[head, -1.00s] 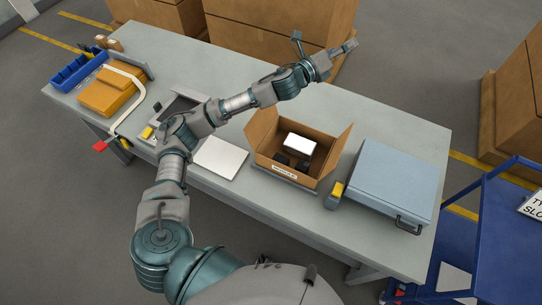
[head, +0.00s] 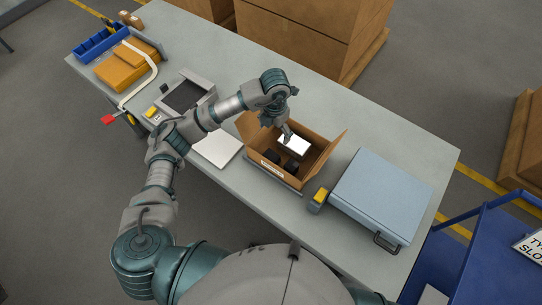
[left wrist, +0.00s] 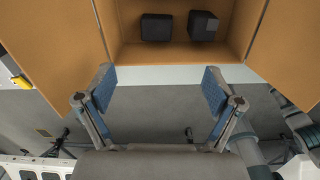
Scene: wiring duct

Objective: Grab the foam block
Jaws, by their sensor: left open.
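A white block (head: 294,145), which looks like the foam block, lies in the open cardboard box (head: 330,150) on the table. Two dark blocks (head: 280,161) are in the box on its near side. They also show in the left wrist view as a left dark block (left wrist: 156,27) and a right dark block (left wrist: 202,25). My left gripper (head: 287,132) is over the box, at the white block in the head view; I cannot tell whether it touches. In the left wrist view my left gripper (left wrist: 159,79) is open with nothing between its fingers. My right gripper is not in view.
The box flaps stand outward around the opening. A pale blue case (head: 381,195) and a yellow-topped device (head: 319,200) are right of the box. A white flat sheet (head: 217,148), a grey machine (head: 187,95) and a blue bin (head: 101,43) are left. The far table strip is clear.

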